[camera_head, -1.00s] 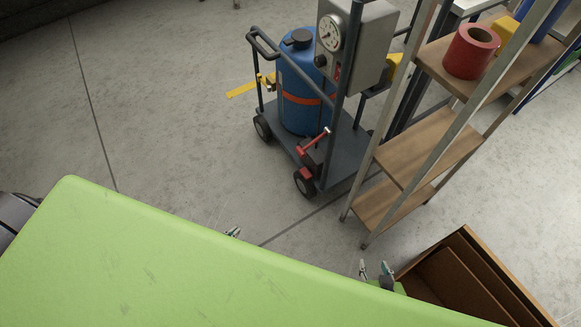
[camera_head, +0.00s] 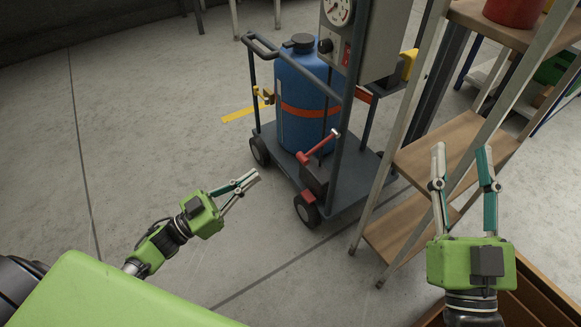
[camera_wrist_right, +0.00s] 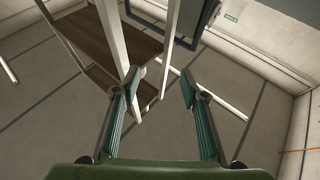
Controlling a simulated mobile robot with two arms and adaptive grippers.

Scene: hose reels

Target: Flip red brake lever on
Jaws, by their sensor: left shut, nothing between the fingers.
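The red brake lever (camera_head: 318,147) sits low on the dark cart (camera_head: 350,190), above its near wheel, and its handle slants up to the right. My left gripper (camera_head: 255,176) is to the left of the lever, apart from it, with its fingers closed together and empty. My right gripper (camera_head: 462,150) is in front of the shelf rack, well right of the lever. Its fingers are spread with nothing between them, and they also show apart in the right wrist view (camera_wrist_right: 160,78). The lever cannot be made out in the right wrist view.
A blue tank (camera_head: 303,110) with an orange band stands on the cart beside a grey gauge box (camera_head: 375,40). A wooden shelf rack (camera_head: 432,155) stands close at the right. A brown open box (camera_head: 535,295) is at the lower right.

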